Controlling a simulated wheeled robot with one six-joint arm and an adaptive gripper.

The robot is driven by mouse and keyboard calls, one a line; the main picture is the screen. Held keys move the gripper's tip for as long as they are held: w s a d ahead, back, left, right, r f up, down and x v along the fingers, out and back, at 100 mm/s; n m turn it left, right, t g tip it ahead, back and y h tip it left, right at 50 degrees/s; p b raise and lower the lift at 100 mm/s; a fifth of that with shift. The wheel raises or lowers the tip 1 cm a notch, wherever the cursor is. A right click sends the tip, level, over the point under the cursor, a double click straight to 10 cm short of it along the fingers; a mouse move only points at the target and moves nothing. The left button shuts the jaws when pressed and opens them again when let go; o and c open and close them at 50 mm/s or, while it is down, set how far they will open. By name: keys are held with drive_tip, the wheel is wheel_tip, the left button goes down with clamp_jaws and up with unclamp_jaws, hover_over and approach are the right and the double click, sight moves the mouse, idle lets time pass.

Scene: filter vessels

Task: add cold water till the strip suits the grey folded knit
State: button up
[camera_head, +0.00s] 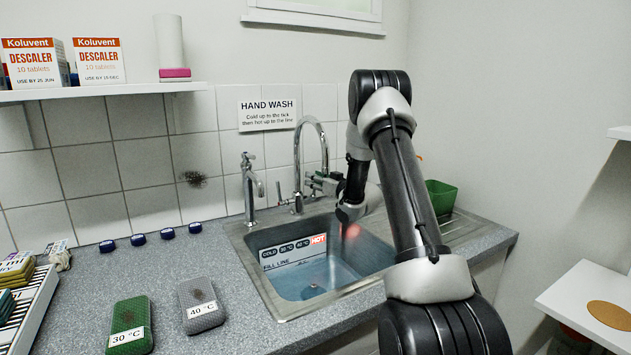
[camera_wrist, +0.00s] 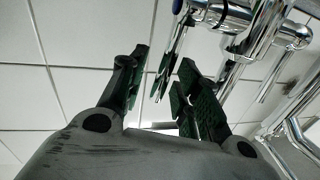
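The grey folded knit (camera_head: 203,317), labelled 40 °C, lies on the counter left of the sink (camera_head: 268,288). The strip (camera_head: 292,248) on the sink's wall reads COLD, 30 °C, 40 °C and HOT; the HOT field is lit red. Bluish water (camera_head: 318,277) stands in the sink, its surface below the FILL LINE mark. The tall curved mixer tap (camera_head: 303,128) stands behind the sink. My gripper (camera_head: 322,183) is at its right side. In the wrist view my gripper (camera_wrist: 162,85) is open, with a thin chrome lever (camera_wrist: 172,62) between or just beyond its fingers. No running stream is visible.
A smaller tap (camera_head: 248,190) stands left of the mixer. A green folded knit (camera_head: 130,320), labelled 30 °C, lies beside the grey one. Several blue caps (camera_head: 138,240) line the back counter. A green tub (camera_head: 440,196) stands right of my arm. A HAND WASH sign (camera_head: 267,115) hangs above.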

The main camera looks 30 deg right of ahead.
clamp_jaws()
drive_tip(key=shift+s+f+t, duration=0.1)
drive_tip(key=shift+s+t, duration=0.1)
drive_tip(key=shift+t, duration=0.1)
drive_tip(key=shift+s+t+y, duration=0.5)
drive_tip(key=shift+s+t, duration=0.05)
drive_tip(key=shift+t, duration=0.35)
drive_tip(key=shift+o, duration=0.7)
unclamp_jaws()
drive_tip(key=r+v, duration=0.3)
drive_tip(key=v, duration=1.1)
drive_tip(key=shift+s+f, duration=0.2)
drive_tip(key=shift+s, duration=0.5)
